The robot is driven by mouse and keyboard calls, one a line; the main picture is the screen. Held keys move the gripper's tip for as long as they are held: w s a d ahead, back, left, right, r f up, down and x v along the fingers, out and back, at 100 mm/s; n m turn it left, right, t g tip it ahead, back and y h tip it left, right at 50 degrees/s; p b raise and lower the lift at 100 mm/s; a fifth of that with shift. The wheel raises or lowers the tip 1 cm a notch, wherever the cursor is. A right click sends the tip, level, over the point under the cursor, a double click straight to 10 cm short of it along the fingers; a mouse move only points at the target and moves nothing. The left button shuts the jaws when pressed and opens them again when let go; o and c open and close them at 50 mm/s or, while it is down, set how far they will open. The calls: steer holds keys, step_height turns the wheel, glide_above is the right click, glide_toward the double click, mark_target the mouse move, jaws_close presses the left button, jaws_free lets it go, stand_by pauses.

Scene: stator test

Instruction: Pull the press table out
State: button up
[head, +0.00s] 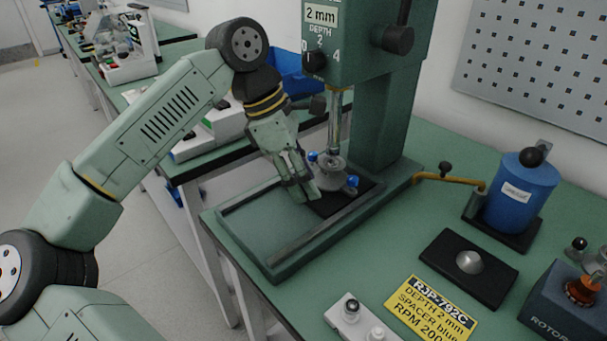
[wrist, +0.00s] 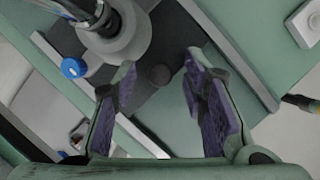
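The press table is a dark plate (head: 337,206) at the foot of the green press (head: 380,125), between the rails of a green base frame (head: 280,262). A round metal fixture with blue knobs (head: 352,181) sits on it under the spindle. My gripper (head: 306,193) is low over the table's front part. In the wrist view the dark plate (wrist: 180,35) carries a small round dark knob (wrist: 160,75), seen between the two purple-padded fingers of my open gripper (wrist: 160,82). The fingers look apart from the knob. In the head view my gripper hides the knob.
The front part of the base frame is empty. To the right stand a blue canister (head: 522,195), a black pad with a metal dome (head: 470,262), a yellow label card (head: 430,310) and a rotor box (head: 565,310). A white block (head: 360,322) lies at the front edge.

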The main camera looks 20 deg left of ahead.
jaws_close()
stand_by(0.3)
stand_by(0.4)
